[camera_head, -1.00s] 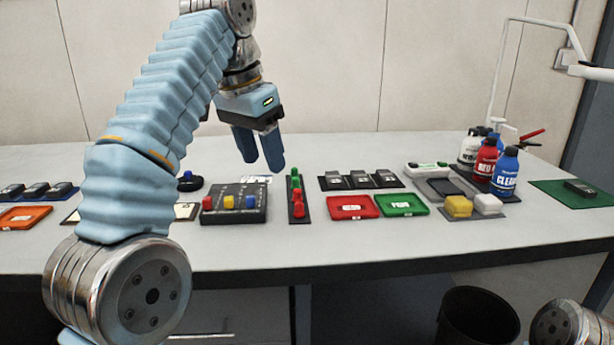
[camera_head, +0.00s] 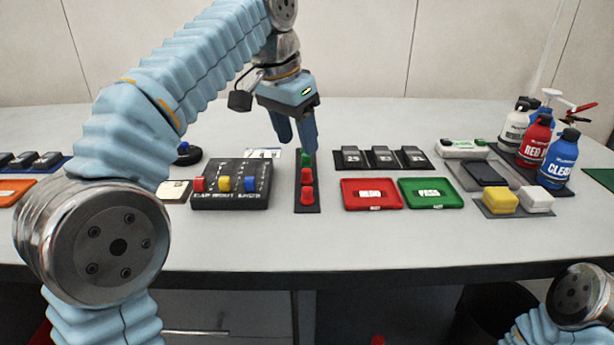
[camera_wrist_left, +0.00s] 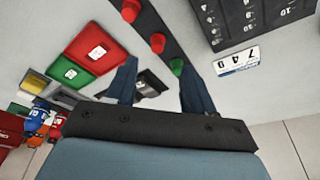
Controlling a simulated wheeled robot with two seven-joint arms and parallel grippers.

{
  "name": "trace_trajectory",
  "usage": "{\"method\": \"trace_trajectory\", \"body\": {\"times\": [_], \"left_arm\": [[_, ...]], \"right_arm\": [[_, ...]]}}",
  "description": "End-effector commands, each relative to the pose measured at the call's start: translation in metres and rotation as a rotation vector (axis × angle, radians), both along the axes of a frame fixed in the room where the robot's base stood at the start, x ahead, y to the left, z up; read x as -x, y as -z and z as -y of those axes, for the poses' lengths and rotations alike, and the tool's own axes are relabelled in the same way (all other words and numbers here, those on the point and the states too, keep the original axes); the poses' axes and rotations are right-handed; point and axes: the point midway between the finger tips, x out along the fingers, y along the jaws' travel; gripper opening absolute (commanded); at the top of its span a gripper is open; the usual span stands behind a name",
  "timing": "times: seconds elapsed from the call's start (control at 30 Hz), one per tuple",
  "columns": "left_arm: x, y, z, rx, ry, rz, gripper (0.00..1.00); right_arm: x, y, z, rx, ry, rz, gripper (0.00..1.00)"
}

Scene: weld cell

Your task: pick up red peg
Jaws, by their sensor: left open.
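Two red pegs (camera_head: 307,196) stand upright on a narrow dark strip (camera_head: 308,209), in a row with green at the far end. Another red peg (camera_head: 199,184) stands at the left of a dark panel, beside a yellow and a blue one. I cannot tell which red peg is meant. My left gripper (camera_head: 297,145) points down, open and empty, over the far end of the strip. In the left wrist view, the open fingers (camera_wrist_left: 158,68) flank the green peg (camera_wrist_left: 176,66), with a red peg (camera_wrist_left: 157,43) just beyond. My right gripper is out of view.
The dark panel (camera_head: 245,204) stands left of the strip. A red tray (camera_head: 371,206) and a green tray (camera_head: 431,203) lie to its right. Several bottles (camera_head: 536,142) stand at the right. The table front (camera_head: 300,245) is bare.

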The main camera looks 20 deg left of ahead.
Motion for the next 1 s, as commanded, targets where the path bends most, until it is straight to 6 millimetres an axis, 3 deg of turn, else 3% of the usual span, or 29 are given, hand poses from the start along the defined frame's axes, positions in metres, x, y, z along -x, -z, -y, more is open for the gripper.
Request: {"method": "trace_trajectory", "body": {"times": [0.03,0.27,0.5,0.8,0.87,1.0], "left_arm": [[-0.002,0.01,0.001,-0.001,0.0,-0.003,0.53],[-0.005,0.028,0.004,0.0,0.0,-0.001,0.53],[-0.012,0.064,0.011,0.0,-0.001,-0.001,0.53],[-0.014,0.071,0.012,0.001,-0.001,0.001,0.53],[-0.014,0.071,0.012,0.001,-0.001,0.001,0.47],[-0.014,0.071,0.012,0.0,-0.001,0.0,0.25]], "right_arm": [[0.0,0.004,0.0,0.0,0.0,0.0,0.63],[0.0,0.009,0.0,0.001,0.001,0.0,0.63],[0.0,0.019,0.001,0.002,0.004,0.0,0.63],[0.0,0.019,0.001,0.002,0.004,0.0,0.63],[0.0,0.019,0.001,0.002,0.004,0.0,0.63],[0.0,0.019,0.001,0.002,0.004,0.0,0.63]]}}
